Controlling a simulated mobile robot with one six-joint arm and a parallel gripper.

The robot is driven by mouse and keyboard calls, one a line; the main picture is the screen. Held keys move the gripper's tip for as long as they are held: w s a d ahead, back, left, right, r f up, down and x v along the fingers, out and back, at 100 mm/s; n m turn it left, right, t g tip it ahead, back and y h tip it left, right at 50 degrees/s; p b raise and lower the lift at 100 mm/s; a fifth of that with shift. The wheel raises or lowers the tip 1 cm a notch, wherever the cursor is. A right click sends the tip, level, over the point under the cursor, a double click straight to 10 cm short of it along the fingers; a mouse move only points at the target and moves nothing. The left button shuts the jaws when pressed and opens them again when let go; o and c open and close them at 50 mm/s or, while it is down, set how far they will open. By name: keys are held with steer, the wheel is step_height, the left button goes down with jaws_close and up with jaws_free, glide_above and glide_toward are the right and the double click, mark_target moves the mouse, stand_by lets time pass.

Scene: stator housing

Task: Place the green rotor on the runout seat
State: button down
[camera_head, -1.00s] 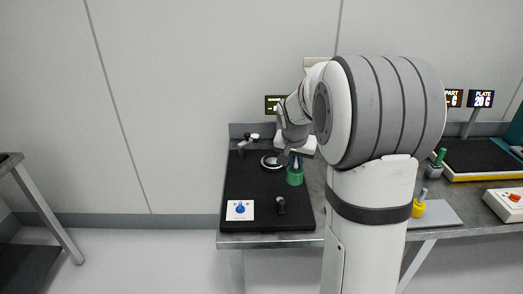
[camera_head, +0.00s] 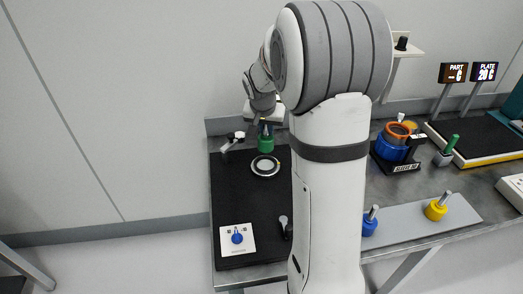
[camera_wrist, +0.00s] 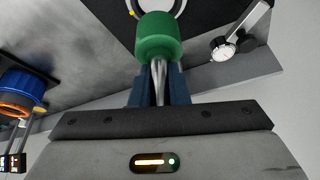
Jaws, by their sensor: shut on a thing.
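The green rotor (camera_head: 265,144) hangs below my gripper (camera_head: 266,129) in the head view, over the back part of the black mat. In the wrist view my gripper (camera_wrist: 160,82) has its dark blue fingers shut on the rotor's metal shaft, and the green body (camera_wrist: 158,36) lies beyond the fingertips. The rotor appears apart from the seat.
A dial indicator (camera_wrist: 223,47) on an arm stands close beside the seat. A blue knob panel (camera_head: 238,239) and a dark lever (camera_head: 285,228) are at the mat's front. Blue (camera_head: 370,221) and yellow (camera_head: 437,209) rotors and a blue-orange housing (camera_head: 393,145) stand to the right.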

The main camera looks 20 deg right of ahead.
mark_target(266, 146)
steer(key=shift+f, duration=3.65)
steer(key=c, duration=1.4)
jaws_free()
steer(key=shift+f, duration=0.1)
steer(key=v, duration=1.1)
steer(key=s+a+n, duration=0.2)
steer(key=s+a, duration=0.1)
steer(key=s, duration=0.5)
steer(key=s+a+r+n+y, duration=0.1)
steer(key=s+a+n, duration=0.1)
steer(key=s, duration=0.6)
steer(key=s+a+r+n+y, duration=0.1)
steer(key=s+a+n, duration=0.1)
steer(key=s+a, duration=0.3)
steer(key=shift+s+n+g, duration=0.4)
steer(key=shift+s, duration=1.4)
